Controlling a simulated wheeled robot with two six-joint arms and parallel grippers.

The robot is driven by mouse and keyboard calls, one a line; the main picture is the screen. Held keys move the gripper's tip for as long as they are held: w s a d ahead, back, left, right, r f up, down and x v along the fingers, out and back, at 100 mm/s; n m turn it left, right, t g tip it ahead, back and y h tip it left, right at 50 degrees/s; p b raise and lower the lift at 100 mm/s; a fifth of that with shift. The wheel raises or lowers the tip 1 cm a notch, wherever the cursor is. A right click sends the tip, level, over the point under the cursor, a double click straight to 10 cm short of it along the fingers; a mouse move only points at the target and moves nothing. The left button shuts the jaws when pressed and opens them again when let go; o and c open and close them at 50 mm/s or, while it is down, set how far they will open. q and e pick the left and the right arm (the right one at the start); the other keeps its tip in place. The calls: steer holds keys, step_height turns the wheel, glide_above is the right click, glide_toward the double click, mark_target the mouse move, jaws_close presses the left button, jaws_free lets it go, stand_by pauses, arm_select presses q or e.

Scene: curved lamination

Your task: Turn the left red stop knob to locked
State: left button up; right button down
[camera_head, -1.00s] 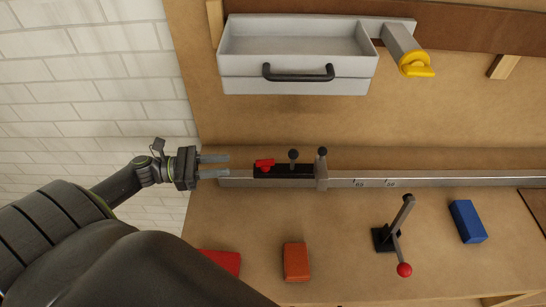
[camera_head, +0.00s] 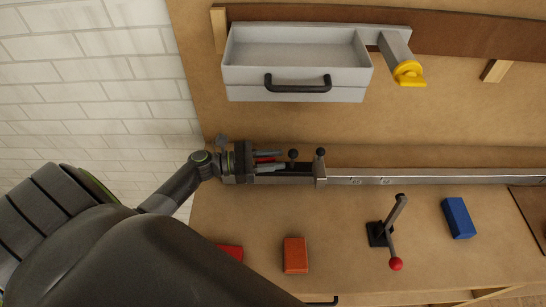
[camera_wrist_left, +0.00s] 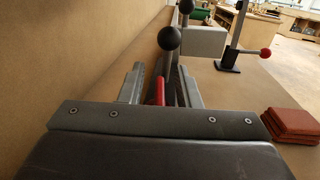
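The left red stop knob (camera_head: 264,159) sits on a dark stop block at the left end of the metal rail (camera_head: 430,177). In the left wrist view the red knob (camera_wrist_left: 160,91) stands between the fingers as a narrow upright lever. My left gripper (camera_head: 275,160) is open, with one finger on each side of the knob and gaps showing to both. The gripper hides part of the knob and the rail's left end. A black ball knob (camera_head: 293,154) stands just past the fingertips. My right gripper is not in view.
A second black ball knob (camera_head: 320,153) rises from a metal clamp on the rail. A red-balled lever (camera_head: 396,263), orange block (camera_head: 295,255), blue block (camera_head: 458,218) and partly hidden red block (camera_head: 232,251) are on the bench. A grey drawer (camera_head: 297,90) is above.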

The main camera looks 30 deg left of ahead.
arm_select(q)
steer(key=shift+c, duration=0.4)
jaws_close()
steer(key=shift+f+m+g+h+b, duration=0.2)
steer(key=shift+m+g+h+b, duration=0.1)
steer(key=shift+b, duration=0.25)
steer(key=shift+g+b, duration=0.3)
steer(key=shift+s+r+m+g+h, duration=0.1)
steer(key=shift+r+m+g+h, duration=0.05)
steer(key=shift+m+g+h, duration=0.2)
steer(key=shift+o, duration=0.4)
jaws_free()
